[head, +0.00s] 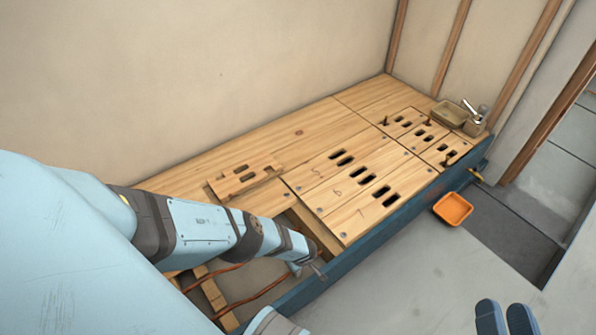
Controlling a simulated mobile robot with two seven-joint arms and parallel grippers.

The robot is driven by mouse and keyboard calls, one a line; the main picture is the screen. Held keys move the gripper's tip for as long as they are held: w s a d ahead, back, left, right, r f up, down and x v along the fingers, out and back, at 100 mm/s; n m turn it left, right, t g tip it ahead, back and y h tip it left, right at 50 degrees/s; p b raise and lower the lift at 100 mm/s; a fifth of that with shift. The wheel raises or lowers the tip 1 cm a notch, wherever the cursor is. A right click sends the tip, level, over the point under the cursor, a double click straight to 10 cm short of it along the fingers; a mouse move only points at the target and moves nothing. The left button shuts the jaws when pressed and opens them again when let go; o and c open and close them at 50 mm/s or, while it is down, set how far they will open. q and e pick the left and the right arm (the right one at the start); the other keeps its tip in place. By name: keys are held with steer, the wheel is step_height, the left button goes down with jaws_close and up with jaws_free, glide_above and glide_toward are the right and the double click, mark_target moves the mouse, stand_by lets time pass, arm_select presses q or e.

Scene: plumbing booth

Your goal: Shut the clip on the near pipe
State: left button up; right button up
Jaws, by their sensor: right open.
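Copper pipes run through an open gap in the wooden deck at the lower left. One pipe (255,297) lies nearer the front edge, another (212,270) further back. No clip can be made out on either; my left arm covers part of the gap. My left gripper (312,269) is over the right end of the gap, near the blue front edge, small and partly hidden by its wrist. I cannot tell its jaws. My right gripper (505,320) shows only two blue fingertips at the bottom right, apart and empty, over the grey floor, away from the pipes.
A loose slotted board (262,181) lies on the deck behind the gap. Slotted panels (340,205) fill the right half. A shallow container (447,113) and a metal fitting (476,118) stand at the far right. An orange tray (453,209) is beside the blue edge (385,232).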

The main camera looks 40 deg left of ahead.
arm_select(q)
steer(key=p+v, duration=0.4)
steer(key=shift+r, duration=0.15)
arm_select(e)
step_height(320, 180, up, 5)
steer(key=t, duration=0.1)
arm_select(q)
steer(key=p+v, duration=0.9)
steer(key=shift+r, duration=0.25)
arm_select(e)
steer(key=s+d+f+g+h, duration=0.2)
steer(key=d+f+g+h, duration=0.3)
steer(key=f, duration=0.6)
steer(key=shift+s+d+f+m, duration=0.3)
steer(key=shift+d+m, duration=0.1)
steer(key=shift+d, duration=0.1)
arm_select(q)
steer(key=shift+d, duration=0.15)
steer(key=shift+c, duration=0.2)
